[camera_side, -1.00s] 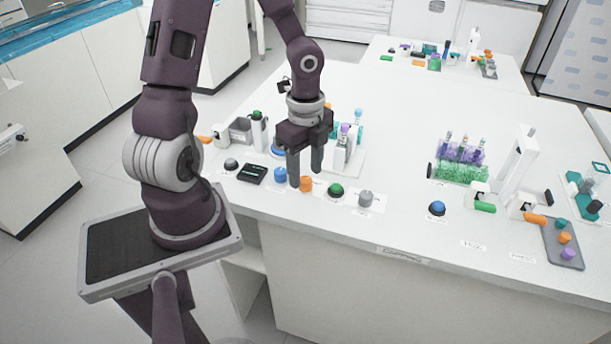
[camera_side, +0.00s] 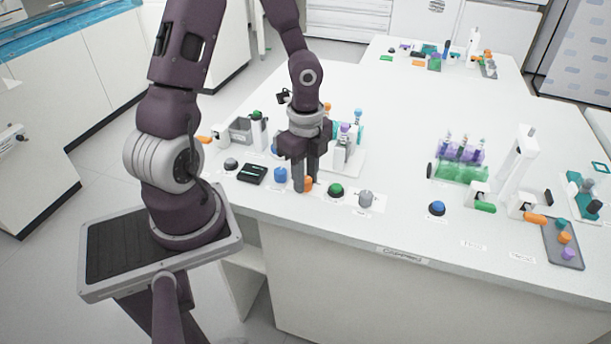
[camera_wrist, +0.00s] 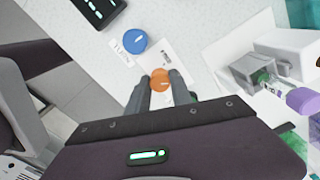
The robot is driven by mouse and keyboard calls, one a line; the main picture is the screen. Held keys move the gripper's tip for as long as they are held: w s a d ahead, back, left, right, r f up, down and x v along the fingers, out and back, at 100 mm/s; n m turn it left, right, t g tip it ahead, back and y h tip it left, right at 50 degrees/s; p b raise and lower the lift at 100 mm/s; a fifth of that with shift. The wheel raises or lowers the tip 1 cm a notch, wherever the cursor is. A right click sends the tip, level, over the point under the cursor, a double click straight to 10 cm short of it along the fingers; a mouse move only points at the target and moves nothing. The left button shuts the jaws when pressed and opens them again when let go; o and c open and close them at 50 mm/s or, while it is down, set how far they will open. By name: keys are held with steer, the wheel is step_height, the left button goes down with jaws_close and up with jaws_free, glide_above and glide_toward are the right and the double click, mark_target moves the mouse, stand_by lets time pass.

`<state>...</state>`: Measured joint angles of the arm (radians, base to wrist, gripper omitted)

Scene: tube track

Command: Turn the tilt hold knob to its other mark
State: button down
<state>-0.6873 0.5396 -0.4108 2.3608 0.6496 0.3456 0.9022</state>
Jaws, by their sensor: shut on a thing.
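An orange knob (camera_side: 308,184) stands near the front edge of the bench. In the wrist view the orange knob (camera_wrist: 160,79) has a pale pointer line on top and sits on a white label card; its lettering is too small to read surely. My gripper (camera_side: 303,183) points down with its fingers around this knob, and in the wrist view my gripper (camera_wrist: 161,86) has one finger on each side of it, shut on it. Which label names the tilt hold is not legible.
A blue knob (camera_side: 280,175) stands just left of the orange one. A green button (camera_side: 336,190) and a grey knob (camera_side: 366,198) stand to the right. A black display box (camera_side: 252,174) is further left, and a tube holder (camera_side: 345,147) stands behind right.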

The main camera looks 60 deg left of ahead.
steer(key=n, duration=1.3)
steer(key=shift+n, duration=0.4)
stand_by(0.3)
steer(key=c, duration=1.1)
jaws_free()
steer(key=shift+c, duration=0.2)
